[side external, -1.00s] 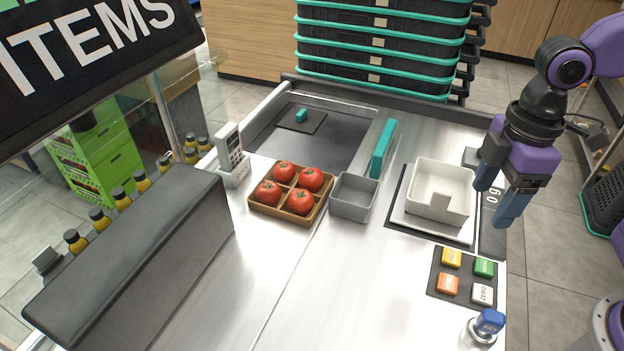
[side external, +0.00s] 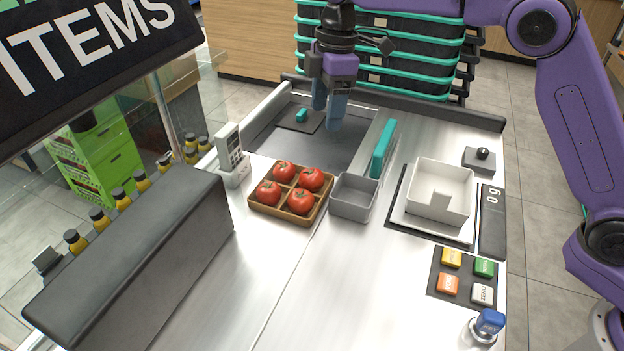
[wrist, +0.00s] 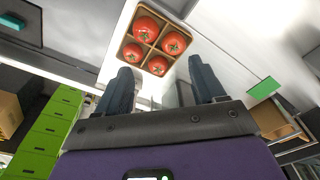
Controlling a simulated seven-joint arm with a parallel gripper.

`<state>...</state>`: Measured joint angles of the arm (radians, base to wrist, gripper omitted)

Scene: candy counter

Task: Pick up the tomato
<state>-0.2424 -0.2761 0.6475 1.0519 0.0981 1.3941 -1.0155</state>
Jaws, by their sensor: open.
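Several red tomatoes sit one to a compartment in a brown divided tray (side external: 256,205) on the metal counter. In the side view they are a back tomato (side external: 284,171), a right tomato (side external: 311,179), a left tomato (side external: 268,193) and a front tomato (side external: 300,202). My gripper (side external: 328,118) is open and empty, pointing down above the counter behind the tray. In the wrist view the tray (wrist: 141,38) and tomatoes (wrist: 146,30) lie beyond my open fingers (wrist: 165,88). No finger touches a tomato.
A grey bin (side external: 354,208) stands right of the tray. A white box (side external: 425,200) sits on the scale farther right. A teal divider (side external: 383,148) stands behind the bin, and a card terminal (side external: 231,152) left of the tray.

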